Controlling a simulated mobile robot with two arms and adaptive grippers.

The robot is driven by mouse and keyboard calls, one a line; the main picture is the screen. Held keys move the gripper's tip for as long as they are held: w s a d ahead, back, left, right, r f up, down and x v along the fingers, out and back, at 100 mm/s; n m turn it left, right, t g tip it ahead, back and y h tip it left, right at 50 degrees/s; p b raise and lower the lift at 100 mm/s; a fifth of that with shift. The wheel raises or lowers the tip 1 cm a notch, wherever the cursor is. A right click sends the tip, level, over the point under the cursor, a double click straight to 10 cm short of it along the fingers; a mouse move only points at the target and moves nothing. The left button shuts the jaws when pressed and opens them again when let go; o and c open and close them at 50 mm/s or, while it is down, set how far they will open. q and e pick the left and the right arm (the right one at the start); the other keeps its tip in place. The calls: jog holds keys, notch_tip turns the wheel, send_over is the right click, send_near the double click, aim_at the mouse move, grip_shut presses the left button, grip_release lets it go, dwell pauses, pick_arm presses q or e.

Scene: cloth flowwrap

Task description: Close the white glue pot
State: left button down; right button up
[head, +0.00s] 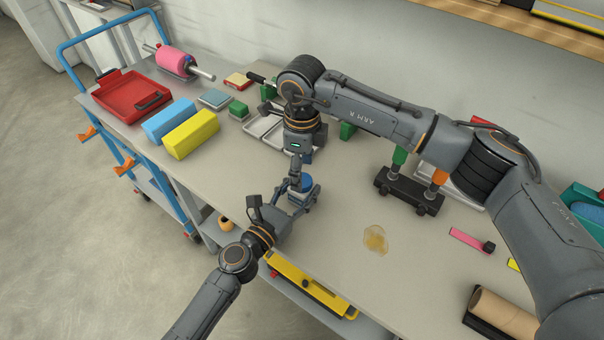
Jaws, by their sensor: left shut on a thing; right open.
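The white glue pot (296,200) shows as a small pale body with a blue top (306,182), just beyond the table's near edge in the head view. My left gripper (298,205) reaches up from the lower left and is shut on the pot, hiding most of its body. My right gripper (296,180) points down over the pot from above. It is open, with its fingers close to the blue top. I cannot tell whether they touch it, or whether the blue top is fully seated.
A yellow spill (376,240) lies right of the pot. A black stand (408,190) with green and orange handles is behind it. Yellow (192,134) and blue (169,121) blocks and a red tray (124,94) are at the left. A cardboard roll (503,314) lies front right.

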jog(key=shift+r, duration=0.8)
jog(key=shift+c, duration=0.4)
notch_tip(320, 180, up, 4)
jog(key=shift+f+n, duration=0.2)
jog(key=shift+n, duration=0.2)
jog(key=shift+f, duration=4.05)
jog(key=c, duration=1.2)
